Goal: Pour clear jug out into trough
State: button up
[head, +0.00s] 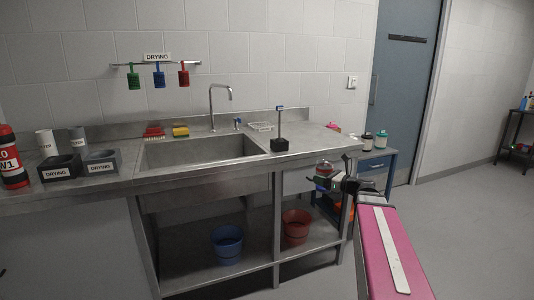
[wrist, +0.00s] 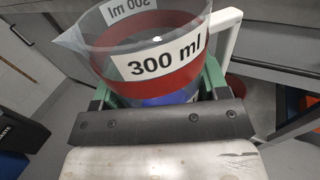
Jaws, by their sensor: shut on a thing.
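The clear jug (wrist: 185,60) has a red band, a "300 ml" label, a spout at left and a white handle at right in the wrist view. Blue shows low through its wall; I cannot tell whether it is liquid. My gripper (wrist: 158,88) is shut around the jug, with green fingers on both sides. In the head view the jug (head: 322,172) looks roughly upright in my gripper (head: 330,181), in front of the bench's right end. The trough is the steel sink basin (head: 205,152), to the left of the jug; its floor is partly hidden.
A tap (head: 222,97) arches over the basin's back. A small black stand (head: 279,138) is on the bench right of the basin. Blue (head: 227,243) and red (head: 297,227) buckets are on the shelf below. Lidded cups (head: 374,139) stand on a blue cart at right.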

jog(key=s+a+f+n+g+y, duration=0.1)
jog(key=s+a+f, duration=0.2)
jog(key=s+f, duration=0.4)
jog(key=shift+s+a+y, duration=0.2)
jog(key=shift+a+y, duration=0.2)
jog(key=shift+a+f, duration=0.1)
